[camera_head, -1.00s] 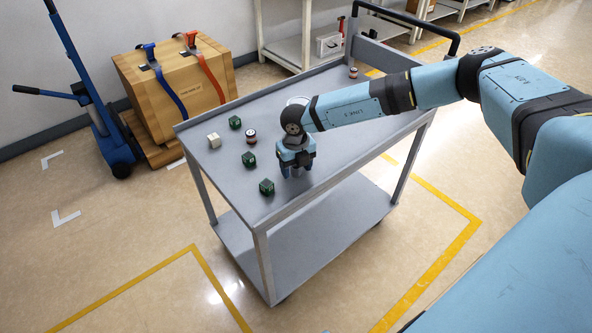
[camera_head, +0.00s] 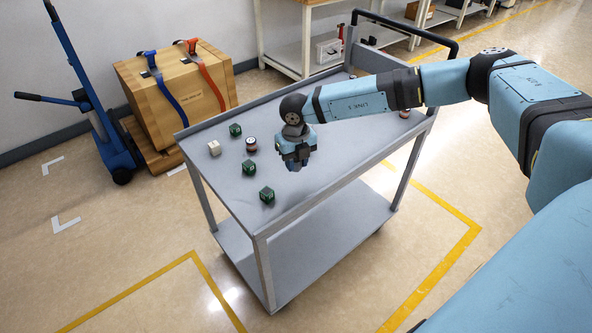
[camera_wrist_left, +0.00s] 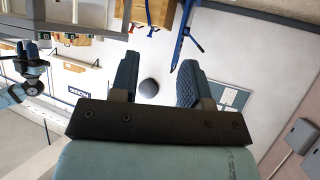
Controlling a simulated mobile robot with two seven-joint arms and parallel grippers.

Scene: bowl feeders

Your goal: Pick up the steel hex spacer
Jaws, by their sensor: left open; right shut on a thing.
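My right gripper (camera_head: 298,165) is above the grey cart top, fingers pointing down. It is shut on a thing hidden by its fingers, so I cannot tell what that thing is. I cannot make out a steel hex spacer anywhere in view. My left gripper (camera_wrist_left: 157,85) shows only in the left wrist view, open, with nothing held between its fingers.
The grey cart (camera_head: 235,195) carries green blocks (camera_head: 248,167), a pale cube (camera_head: 214,148) and a dark-and-copper spool (camera_head: 251,144) left of my right gripper. Another small round piece (camera_head: 404,113) is at the right edge. A strapped wooden crate (camera_head: 180,90) stands behind.

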